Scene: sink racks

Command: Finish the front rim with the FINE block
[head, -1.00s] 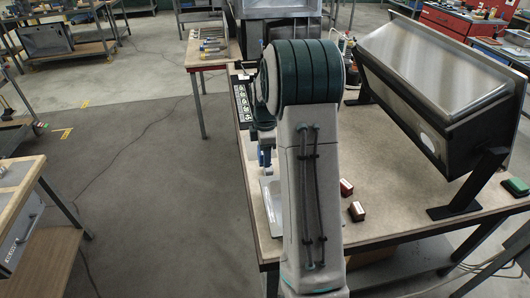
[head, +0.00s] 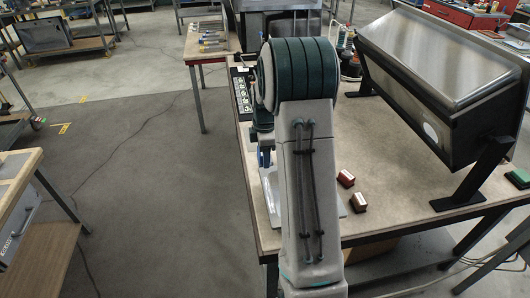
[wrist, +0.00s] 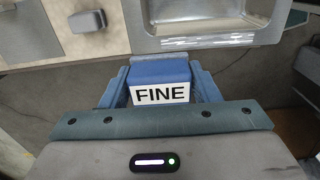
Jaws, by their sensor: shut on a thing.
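In the wrist view, my gripper (wrist: 160,72) is shut on the blue FINE block (wrist: 160,95). Its white label faces the camera, and a blue finger lies on each side. A steel basin (wrist: 215,20) with a flat front rim (wrist: 205,42) is beyond the block at the top right. I cannot tell whether the block touches this rim. In the head view, a large tilted steel sink (head: 440,55) stands on black supports at the right. My arm hides most of my gripper there; some blue shows left of the arm.
A green block (head: 517,178) is at the right edge. A side table with tools (head: 207,40) stands at the back. The floor left of the table is open.

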